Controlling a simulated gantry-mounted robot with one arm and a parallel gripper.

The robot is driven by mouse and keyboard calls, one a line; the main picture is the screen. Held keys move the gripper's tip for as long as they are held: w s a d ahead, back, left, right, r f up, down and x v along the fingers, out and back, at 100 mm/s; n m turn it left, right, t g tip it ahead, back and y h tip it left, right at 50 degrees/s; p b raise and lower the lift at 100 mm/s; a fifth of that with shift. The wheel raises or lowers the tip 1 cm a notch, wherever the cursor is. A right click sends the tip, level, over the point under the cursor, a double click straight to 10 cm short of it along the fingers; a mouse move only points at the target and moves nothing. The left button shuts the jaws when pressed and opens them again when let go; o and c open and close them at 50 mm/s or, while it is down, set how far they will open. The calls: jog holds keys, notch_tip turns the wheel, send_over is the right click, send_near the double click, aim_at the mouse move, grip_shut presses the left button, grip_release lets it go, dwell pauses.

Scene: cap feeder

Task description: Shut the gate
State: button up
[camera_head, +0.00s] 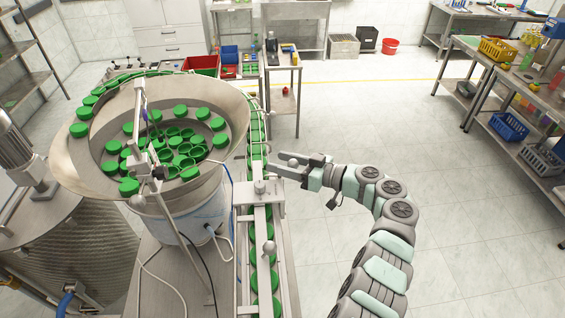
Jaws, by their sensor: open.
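A metal chute (240,240) full of green caps (264,275) runs from the feeder bowl (70,160) toward the front. A metal block with a small round knob (259,188) sits across the chute and may be part of the gate. Another round grey knob (268,246) stands over the chute nearer the front. My gripper (285,170) is open at the right side of the chute, just behind the block, its fingers pointing left. A small grey ball (293,162) shows at the fingers. I cannot tell whether they touch it, or whether the gate stands open or shut.
The bowl holds many loose green caps and stands left of the chute. A shelf bench (510,95) is at the far right. The floor right of my arm is clear.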

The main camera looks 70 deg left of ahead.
jog(key=b+v, duration=0.4)
jog(key=v, duration=0.6)
jog(key=shift+w+d, duration=0.25)
jog(key=shift+d, duration=0.05)
jog(key=shift+r, duration=0.1)
